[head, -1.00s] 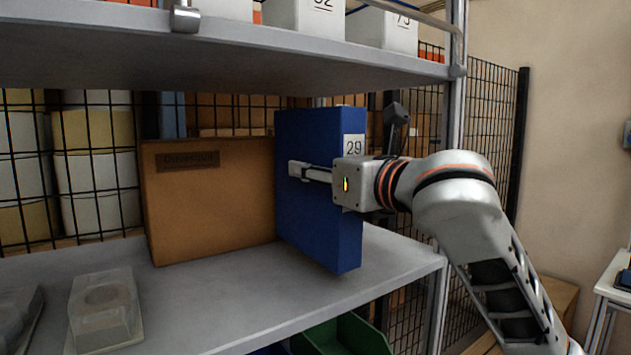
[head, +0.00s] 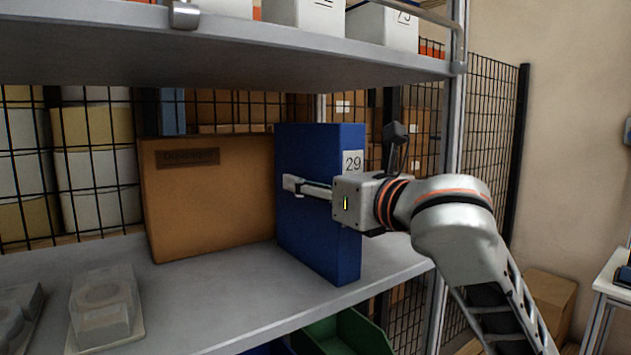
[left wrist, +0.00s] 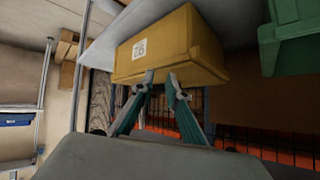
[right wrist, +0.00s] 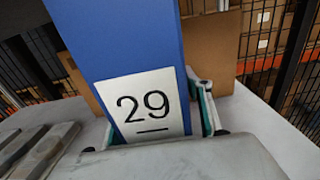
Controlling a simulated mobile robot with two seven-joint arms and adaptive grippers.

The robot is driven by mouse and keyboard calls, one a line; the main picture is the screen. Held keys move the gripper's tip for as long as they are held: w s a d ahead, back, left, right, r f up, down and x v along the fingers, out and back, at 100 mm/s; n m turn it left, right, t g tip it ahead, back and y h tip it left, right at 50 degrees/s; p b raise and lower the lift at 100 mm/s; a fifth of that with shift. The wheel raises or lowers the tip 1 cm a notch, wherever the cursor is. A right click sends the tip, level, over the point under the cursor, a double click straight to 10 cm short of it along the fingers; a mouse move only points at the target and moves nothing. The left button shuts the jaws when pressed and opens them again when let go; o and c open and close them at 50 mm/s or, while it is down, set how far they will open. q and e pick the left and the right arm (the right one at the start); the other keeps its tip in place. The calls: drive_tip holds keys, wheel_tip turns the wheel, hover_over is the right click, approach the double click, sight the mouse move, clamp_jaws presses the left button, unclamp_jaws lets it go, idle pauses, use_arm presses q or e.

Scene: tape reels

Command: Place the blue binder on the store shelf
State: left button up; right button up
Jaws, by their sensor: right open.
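The blue binder (head: 315,215), labelled 29, stands upright on the grey store shelf (head: 245,290), to the right of a brown cardboard box. Its base appears to rest on the shelf close to the front edge. My right gripper (head: 305,190) is open around the binder, one finger on each side of it; its far finger is hidden in the head view. In the right wrist view the binder (right wrist: 125,40) stands between the fingers, with a small gap on the right. My left gripper (left wrist: 160,78) is outside the head view; its fingertips are apart with nothing between them.
The cardboard box (head: 205,200) stands close left of the binder. An upper shelf (head: 230,65) hangs above, with a post (head: 455,130) at right. A yellow box (left wrist: 170,45) is just beyond my left fingertips.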

drive_tip(key=shift+r, duration=0.1)
drive_tip(key=shift+s+d, duration=0.1)
use_arm(q)
drive_tip(key=shift+w+d+r+b, duration=0.45)
drive_tip(key=shift+w+d+b, duration=0.15)
drive_tip(key=shift+d+b, duration=0.15)
use_arm(e)
drive_tip(key=v, duration=1.1)
drive_tip(key=shift+s+d, duration=0.25)
drive_tip(key=shift+s, duration=0.05)
use_arm(q)
drive_tip(key=shift+s+f, duration=0.1)
drive_tip(key=shift+d, duration=0.1)
